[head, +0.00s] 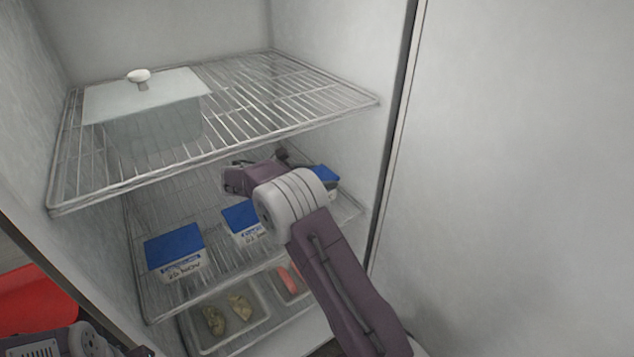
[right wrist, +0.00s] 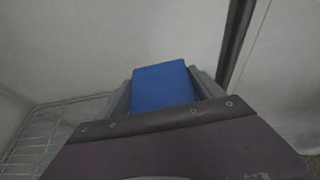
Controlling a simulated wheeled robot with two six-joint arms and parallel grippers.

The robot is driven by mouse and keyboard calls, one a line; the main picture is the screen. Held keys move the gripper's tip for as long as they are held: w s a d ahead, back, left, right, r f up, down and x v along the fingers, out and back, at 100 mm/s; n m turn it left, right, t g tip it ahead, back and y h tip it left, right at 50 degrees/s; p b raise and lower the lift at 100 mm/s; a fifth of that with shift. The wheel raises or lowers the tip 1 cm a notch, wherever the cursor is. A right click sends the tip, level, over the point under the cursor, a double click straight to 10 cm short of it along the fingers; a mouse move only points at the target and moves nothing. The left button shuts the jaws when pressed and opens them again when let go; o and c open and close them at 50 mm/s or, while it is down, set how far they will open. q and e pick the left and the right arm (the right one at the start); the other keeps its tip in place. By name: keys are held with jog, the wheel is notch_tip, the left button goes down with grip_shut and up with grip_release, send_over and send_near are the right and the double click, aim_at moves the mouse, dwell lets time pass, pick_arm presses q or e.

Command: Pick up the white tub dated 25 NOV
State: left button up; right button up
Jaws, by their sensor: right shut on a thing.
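White tubs with blue lids stand on the middle wire shelf: one at the left (head: 174,247) and one in the middle (head: 240,219). A third blue-lidded tub (head: 327,178) is at the right, partly hidden by my right arm. Dark print shows on the left and middle tubs, but it is too small to read surely. The third tub's date is hidden. My right gripper (head: 300,163) is shut on this third tub. In the right wrist view its blue lid (right wrist: 163,86) sits between the two fingers.
The upper wire shelf (head: 285,95) holds a lidded glass dish (head: 150,125), above my right arm. Below are trays of food (head: 245,325). The fridge wall edge (head: 395,130) is close on the right. A red object (head: 35,298) is at the lower left.

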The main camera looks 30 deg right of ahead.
notch_tip(320, 180, up, 2)
jog(key=s+a, duration=0.4)
jog(key=s, duration=0.4)
jog(key=s+a, duration=0.4)
jog(key=s, duration=0.4)
